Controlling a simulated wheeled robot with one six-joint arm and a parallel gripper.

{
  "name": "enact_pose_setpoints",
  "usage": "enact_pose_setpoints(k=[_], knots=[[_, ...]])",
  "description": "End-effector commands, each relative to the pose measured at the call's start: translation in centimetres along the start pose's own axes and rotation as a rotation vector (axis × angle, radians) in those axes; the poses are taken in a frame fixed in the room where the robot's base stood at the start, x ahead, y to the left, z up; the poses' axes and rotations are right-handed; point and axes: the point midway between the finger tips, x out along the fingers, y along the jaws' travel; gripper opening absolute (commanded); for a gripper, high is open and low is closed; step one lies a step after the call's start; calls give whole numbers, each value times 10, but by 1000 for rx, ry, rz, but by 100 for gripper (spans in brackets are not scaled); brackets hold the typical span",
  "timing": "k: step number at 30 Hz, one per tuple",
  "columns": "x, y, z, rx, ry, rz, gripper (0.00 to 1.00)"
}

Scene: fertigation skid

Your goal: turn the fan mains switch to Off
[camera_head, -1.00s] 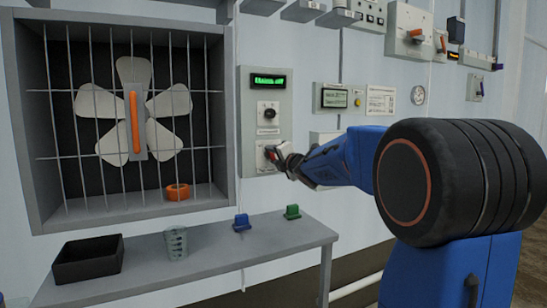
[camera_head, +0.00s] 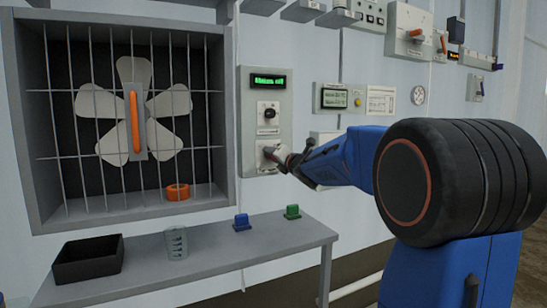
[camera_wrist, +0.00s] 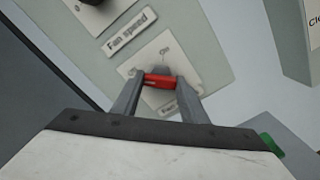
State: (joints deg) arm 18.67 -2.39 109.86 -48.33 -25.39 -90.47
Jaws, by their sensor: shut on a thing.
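The fan mains switch is a red handle (camera_wrist: 160,81) on a pale plate, seen in the wrist view below the "Fan speed" label (camera_wrist: 126,32). My gripper (camera_wrist: 158,88) has its two fingers on either side of the red handle and is shut on it. In the head view my gripper (camera_head: 274,157) reaches the lower plate of the grey fan panel (camera_head: 284,110) and hides most of the switch. "On" shows above the handle on the plate; the lower label is partly covered. The panel's green display (camera_head: 268,81) appears to read "Mains off".
A caged fan (camera_head: 134,110) with an orange bar is left of the panel. Below, a grey bench (camera_head: 215,258) holds a black tray (camera_head: 88,261), a clear beaker (camera_head: 174,243), and blue and green blocks. Other wall boxes are at right.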

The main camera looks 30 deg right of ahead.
Motion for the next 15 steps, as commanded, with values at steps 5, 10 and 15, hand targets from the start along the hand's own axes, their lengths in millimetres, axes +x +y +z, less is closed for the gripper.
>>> enact_pose_setpoints(k=[5,10,15], knots=[[0,-2,-2,0,3,-4,46],[0,-1,-1,0,2,-2,58],[0,-1,-1,1,1,-1,58]])
